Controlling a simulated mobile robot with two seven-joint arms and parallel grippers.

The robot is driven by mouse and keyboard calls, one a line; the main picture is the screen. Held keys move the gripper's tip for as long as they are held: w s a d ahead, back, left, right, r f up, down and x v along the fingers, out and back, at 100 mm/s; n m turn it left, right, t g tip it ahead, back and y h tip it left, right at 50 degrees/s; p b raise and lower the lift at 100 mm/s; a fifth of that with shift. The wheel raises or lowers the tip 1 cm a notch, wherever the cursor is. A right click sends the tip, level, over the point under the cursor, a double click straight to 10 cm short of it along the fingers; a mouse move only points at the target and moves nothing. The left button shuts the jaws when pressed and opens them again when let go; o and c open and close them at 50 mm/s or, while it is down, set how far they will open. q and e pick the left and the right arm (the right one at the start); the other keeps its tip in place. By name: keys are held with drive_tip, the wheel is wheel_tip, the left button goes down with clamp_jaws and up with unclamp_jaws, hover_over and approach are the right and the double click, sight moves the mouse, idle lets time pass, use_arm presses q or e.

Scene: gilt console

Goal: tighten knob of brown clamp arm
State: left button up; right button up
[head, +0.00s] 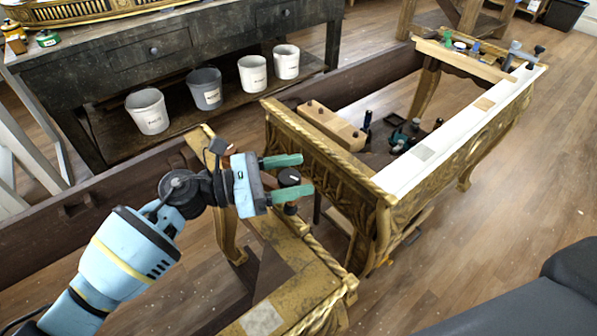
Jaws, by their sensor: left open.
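My left gripper (304,175) reaches in from the left, with its two green fingers spread apart. A round black knob (289,177) lies between the fingers in the picture; I cannot tell whether either finger touches it. A dark fitting (291,208) shows just below the lower finger. The brown clamp arm under the knob is mostly hidden by the gripper, so I cannot make out its shape. The gilt console (385,215) with carved sides stands just to the right of the gripper. My right gripper is not in view.
A light wooden block (330,125) with dark knobs sits on the console's left end. Green and black tools (408,137) lie inside. A gilt rail piece (318,262) is below the gripper.

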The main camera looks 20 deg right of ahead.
use_arm(q)
drive_tip(key=a+b, duration=0.1)
drive_tip(key=a, duration=0.5)
drive_tip(key=shift+w+a, duration=0.15)
drive_tip(key=shift+a, duration=0.15)
